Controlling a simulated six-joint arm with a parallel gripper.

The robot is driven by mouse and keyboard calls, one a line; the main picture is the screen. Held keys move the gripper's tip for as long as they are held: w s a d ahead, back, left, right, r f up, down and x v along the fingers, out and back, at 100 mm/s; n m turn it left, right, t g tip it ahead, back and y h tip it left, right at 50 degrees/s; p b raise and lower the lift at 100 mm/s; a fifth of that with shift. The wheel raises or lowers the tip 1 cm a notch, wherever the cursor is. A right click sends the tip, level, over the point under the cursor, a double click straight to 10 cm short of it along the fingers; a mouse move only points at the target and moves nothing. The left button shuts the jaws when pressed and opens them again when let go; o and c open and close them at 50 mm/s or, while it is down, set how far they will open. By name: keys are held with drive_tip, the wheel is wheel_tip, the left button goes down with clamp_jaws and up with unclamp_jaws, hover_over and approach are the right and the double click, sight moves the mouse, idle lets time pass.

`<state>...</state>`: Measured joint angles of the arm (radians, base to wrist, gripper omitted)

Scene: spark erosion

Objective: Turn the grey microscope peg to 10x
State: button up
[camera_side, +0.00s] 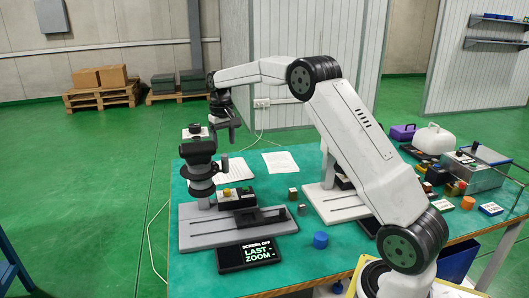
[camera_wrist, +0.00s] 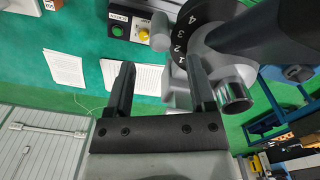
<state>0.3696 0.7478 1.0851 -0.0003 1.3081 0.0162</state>
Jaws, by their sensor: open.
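The microscope (camera_side: 201,165) stands on a grey base plate (camera_side: 238,228) at the left of the table in the side view. In the wrist view its dark numbered dial (camera_wrist: 192,38) shows the figures 4, 3, 2 and 1. A light grey peg-like part (camera_wrist: 160,33) sticks out at the dial's left edge; I cannot tell for certain that it is the peg. No 10x mark is legible. My gripper (camera_wrist: 160,80) is open, with nothing seen held between its fingers. In the side view my gripper (camera_side: 224,118) is above the microscope. A screen (camera_side: 250,254) reads "SCREEN OFF LAST ZOOM -".
A button box (camera_wrist: 127,25) with green and yellow buttons is near the dial in the wrist view. Paper sheets (camera_side: 281,162) lie behind the microscope. A blue knob-like piece (camera_side: 320,240) stands right of the screen. Several small parts and cases crowd the table's right side.

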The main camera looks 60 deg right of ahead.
sight(225, 154)
drive_tip(key=shift+f, duration=3.15)
drive_tip(key=shift+c, duration=0.2)
clamp_jaws()
